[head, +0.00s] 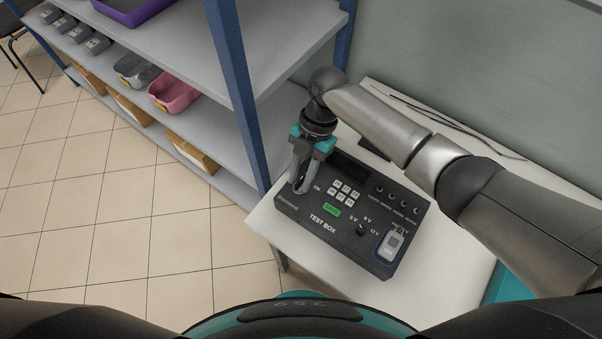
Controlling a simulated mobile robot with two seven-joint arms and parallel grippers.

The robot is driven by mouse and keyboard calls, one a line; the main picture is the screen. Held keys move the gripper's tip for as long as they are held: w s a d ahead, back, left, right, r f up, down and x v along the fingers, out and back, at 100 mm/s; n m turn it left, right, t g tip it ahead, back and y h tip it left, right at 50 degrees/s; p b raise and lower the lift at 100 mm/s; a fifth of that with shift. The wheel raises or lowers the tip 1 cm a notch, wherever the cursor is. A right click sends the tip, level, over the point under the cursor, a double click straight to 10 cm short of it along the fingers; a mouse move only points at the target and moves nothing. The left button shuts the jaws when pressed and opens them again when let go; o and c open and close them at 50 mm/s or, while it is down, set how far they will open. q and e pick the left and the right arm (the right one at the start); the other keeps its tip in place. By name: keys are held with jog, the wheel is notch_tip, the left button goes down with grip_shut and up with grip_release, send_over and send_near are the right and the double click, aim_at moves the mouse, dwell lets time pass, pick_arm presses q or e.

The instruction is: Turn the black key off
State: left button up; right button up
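The dark grey test box (322,228) sits on a white table. It has a small keypad (345,191), a green button or display (331,209) and a voltage selector knob (361,229). My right gripper (301,187) points down over the left end of the box, next to the "ON" label. Its fingers are close together at the panel there, with something dark between them. The black key is not clearly visible; the fingers cover that spot. I cannot tell whether they grip it. My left gripper is not in view.
A grey and white device (391,246) lies at the box's right end. Behind the box is a black cable (450,122). A shelf rack with a blue post (236,85) stands close at left, holding a pink bin (174,93). The table front (400,300) is clear.

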jog(key=shift+o, duration=0.5)
jog(key=shift+r, duration=0.1)
jog(key=shift+w+r, duration=0.15)
jog(key=shift+r, duration=0.1)
jog(key=p+v, duration=0.1)
jog(key=v, duration=1.3)
jog(key=shift+r, duration=0.2)
jog(key=shift+d, duration=0.1)
